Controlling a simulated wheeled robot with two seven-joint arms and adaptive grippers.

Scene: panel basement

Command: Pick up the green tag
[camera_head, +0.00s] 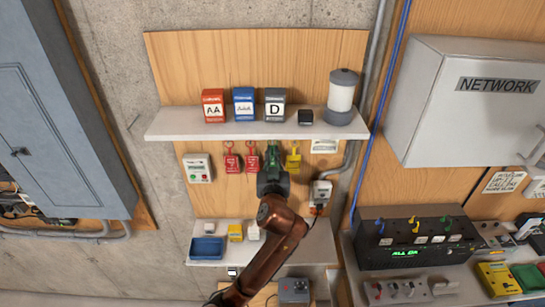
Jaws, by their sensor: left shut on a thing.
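My left gripper (272,169) reaches up from below to the row of hanging tags under the shelf. It is shut on the green tag (271,158), which is mostly hidden by the fingers and shows only as a small dark green patch. Two red tags (231,162) hang to the left of the gripper, and a yellow tag (293,160) hangs close on its right. Whether the green tag is still on its hook cannot be told. My right gripper is not in view.
The upper shelf (190,127) above the tags holds several boxes and a lantern-like canister (341,97). A lower shelf (312,250) holds a blue tray (207,247) and a yellow box (235,232). A button box (198,168) is at left, an outlet box (320,193) at right.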

